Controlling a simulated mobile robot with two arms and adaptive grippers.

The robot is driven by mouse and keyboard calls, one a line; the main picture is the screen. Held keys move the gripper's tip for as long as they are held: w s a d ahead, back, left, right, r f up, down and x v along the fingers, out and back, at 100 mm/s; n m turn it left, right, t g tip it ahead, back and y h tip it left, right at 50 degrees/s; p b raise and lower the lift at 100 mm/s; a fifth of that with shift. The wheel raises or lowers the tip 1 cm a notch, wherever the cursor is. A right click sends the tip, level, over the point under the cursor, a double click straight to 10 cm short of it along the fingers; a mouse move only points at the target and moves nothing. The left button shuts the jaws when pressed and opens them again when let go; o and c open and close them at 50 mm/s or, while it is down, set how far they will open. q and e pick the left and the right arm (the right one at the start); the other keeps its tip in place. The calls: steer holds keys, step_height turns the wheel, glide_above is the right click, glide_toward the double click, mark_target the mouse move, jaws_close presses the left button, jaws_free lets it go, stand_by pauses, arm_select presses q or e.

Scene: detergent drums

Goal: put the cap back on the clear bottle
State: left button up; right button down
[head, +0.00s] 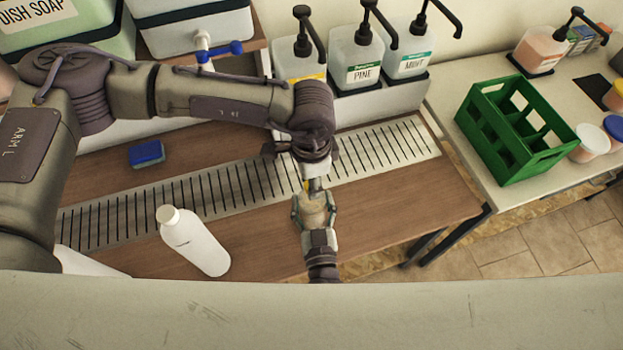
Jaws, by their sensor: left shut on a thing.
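The clear bottle (314,212), pale and yellowish, is in the middle of the head view, at the front side of the metal drain grate. My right gripper (315,204) comes in from below, with a finger on each side of the bottle, and is shut on it. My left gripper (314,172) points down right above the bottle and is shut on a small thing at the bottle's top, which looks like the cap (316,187). The fingers hide most of the cap. I cannot tell whether it touches the neck.
A white bottle (195,243) stands on the wooden counter to the left. A blue sponge (147,153) lies behind the grate (225,190). Pump dispensers (355,62) stand at the back. A green crate (515,130) and small tubs (590,143) are on the right table.

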arm_select(q)
steer(key=shift+m, duration=0.5)
steer(key=o, duration=0.7)
steer(key=shift+r, duration=2.3)
steer(key=shift+c, duration=0.5)
